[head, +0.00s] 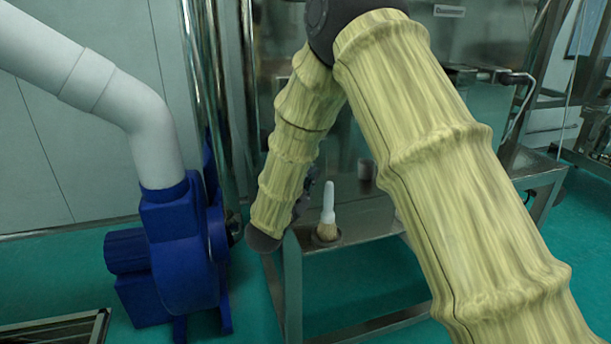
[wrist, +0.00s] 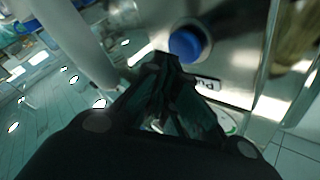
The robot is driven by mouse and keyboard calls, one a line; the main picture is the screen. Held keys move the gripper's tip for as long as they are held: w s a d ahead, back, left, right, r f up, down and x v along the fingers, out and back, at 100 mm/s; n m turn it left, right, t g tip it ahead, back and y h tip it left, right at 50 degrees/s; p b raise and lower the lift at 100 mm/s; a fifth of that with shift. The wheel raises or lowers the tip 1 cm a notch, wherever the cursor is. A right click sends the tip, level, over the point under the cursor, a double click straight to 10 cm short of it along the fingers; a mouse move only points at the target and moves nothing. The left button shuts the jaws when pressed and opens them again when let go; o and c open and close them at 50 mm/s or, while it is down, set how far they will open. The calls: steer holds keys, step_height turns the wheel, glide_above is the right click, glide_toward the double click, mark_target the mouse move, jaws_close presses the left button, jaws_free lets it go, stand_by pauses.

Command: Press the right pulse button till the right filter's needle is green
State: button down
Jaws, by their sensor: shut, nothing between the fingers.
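A round blue button (wrist: 187,44) sits on a steel panel at the top middle of the wrist view. A small label (wrist: 208,84) with dark lettering is below it. My gripper (wrist: 166,60) is shut and empty, with its tips close beside the button's lower left; I cannot tell whether they touch it. A round pale thing with a green edge (wrist: 229,124), possibly a gauge, is mostly hidden behind the fingers, and no needle can be read. In the head view my arm hides the button and most of the gripper.
A blue blower (head: 180,255) with a thick white pipe (head: 105,85) stands at the left. Steel machinery is behind my arm.

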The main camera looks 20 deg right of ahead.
steer(key=shift+w+b, duration=0.3)
steer(key=shift+w, duration=0.45)
stand_by(1.0)
steer(key=shift+s, duration=0.95)
steer(key=s+b, duration=0.1)
steer(key=s, duration=0.4)
steer(key=shift+d, duration=0.1)
stand_by(0.4)
stand_by(0.5)
